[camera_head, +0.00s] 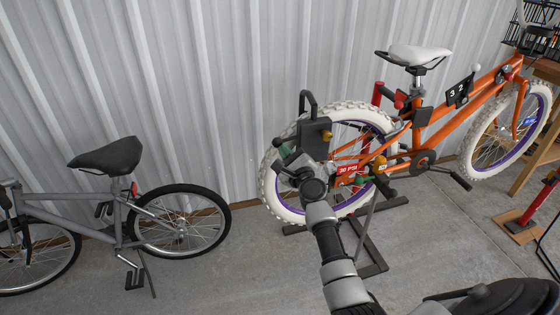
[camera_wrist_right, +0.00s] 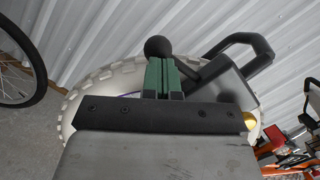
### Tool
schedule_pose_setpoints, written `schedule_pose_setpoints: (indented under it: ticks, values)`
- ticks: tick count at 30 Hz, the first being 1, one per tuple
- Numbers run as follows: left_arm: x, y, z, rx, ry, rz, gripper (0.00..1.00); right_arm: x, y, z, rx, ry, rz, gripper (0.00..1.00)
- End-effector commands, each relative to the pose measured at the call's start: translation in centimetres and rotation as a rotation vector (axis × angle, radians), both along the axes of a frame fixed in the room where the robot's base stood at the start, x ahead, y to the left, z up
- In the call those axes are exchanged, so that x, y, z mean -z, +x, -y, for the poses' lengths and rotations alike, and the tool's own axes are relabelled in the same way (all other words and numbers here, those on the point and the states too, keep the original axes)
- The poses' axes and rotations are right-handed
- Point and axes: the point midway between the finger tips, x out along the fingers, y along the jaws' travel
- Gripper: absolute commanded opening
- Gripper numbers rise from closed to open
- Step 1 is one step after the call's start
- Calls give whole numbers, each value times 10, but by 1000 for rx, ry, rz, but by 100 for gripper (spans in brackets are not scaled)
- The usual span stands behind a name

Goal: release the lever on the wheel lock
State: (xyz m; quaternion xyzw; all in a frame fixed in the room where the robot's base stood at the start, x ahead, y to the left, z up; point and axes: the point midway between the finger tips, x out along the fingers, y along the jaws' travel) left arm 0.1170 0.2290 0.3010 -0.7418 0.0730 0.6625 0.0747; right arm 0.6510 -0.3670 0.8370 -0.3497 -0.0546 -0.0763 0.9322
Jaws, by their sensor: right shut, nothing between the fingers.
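The wheel lock (camera_head: 313,140) is a dark block with a bent black shackle on the rear tire of the orange bike. In the right wrist view the lock (camera_wrist_right: 232,88) is at right, with its shackle loop above. Its lever is a short dark rod ending in a black ball knob (camera_wrist_right: 157,47). My right gripper (camera_head: 284,152) is beside the lock's left side. In the wrist view its green fingers (camera_wrist_right: 162,72) are shut together, with empty tips at the knob. Whether they touch it I cannot tell. My left gripper is not in view.
The orange bike (camera_head: 440,125) stands on a dark floor stand (camera_head: 372,258) against the corrugated wall. A grey bike (camera_head: 100,215) stands at left. A red-based tool (camera_head: 520,225) and a wooden bench are at right. Open concrete floor lies between the bikes.

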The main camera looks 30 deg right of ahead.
Motion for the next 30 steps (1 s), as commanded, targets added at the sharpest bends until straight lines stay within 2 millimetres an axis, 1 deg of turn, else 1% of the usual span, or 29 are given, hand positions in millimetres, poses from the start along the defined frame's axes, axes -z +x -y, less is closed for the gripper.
schedule_pose_setpoints:
  ticks: [6, 11, 15, 22, 30]
  values:
    - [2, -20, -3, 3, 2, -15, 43, -11, 1, -1, -2, 202, 48, 0]
    - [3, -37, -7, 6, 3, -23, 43, -18, 1, -2, 0, 333, 81, 0]
    - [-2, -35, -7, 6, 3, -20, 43, -23, 1, -2, 0, 428, 104, 0]
    - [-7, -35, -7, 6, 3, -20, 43, -27, 1, -2, 0, 533, 128, 0]
    - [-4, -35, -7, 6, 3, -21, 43, -23, 1, -2, 0, 529, 127, 0]
